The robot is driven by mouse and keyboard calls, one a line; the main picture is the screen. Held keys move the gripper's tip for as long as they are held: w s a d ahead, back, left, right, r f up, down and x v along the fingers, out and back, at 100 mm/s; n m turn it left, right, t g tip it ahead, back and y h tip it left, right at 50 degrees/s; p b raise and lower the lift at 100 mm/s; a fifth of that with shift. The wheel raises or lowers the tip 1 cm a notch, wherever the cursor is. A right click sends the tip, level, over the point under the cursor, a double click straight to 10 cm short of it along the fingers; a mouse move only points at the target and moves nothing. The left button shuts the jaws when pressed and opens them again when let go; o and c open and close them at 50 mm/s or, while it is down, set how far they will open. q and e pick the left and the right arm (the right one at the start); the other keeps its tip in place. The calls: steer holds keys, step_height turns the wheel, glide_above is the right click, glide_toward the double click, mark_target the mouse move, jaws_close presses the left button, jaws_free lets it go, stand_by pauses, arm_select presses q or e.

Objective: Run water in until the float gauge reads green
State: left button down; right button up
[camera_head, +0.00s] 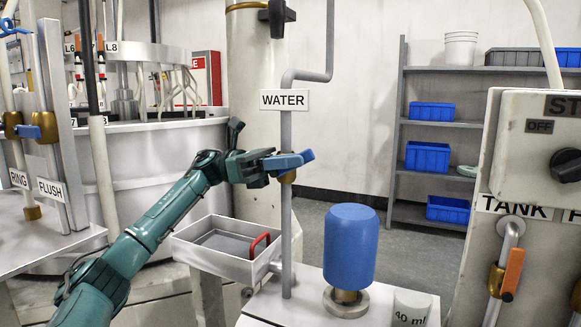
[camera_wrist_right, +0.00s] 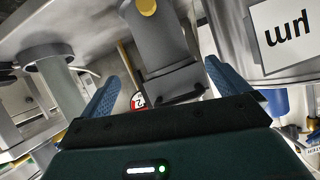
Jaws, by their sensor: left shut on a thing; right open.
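A vertical grey pipe (camera_head: 286,225) carries a WATER sign (camera_head: 284,100) and a brass valve. The valve's blue lever (camera_head: 308,156) lies roughly crosswise to the pipe. My left gripper (camera_head: 285,163) is shut on this lever and hides part of it and of the valve. My right gripper (camera_wrist_right: 163,90) is open in the right wrist view, with nothing between its blue fingers. I cannot make out a float gauge or its reading in either view.
A panel with a TANK valve (camera_head: 507,275) stands right. A grey shelf (camera_head: 445,123) holds blue bins.

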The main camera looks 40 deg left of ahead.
arm_select(q)
steer(key=c, duration=1.8)
jaws_free()
steer(key=shift+c, duration=0.2)
steer(key=v, duration=1.3)
steer(key=shift+b, duration=0.3)
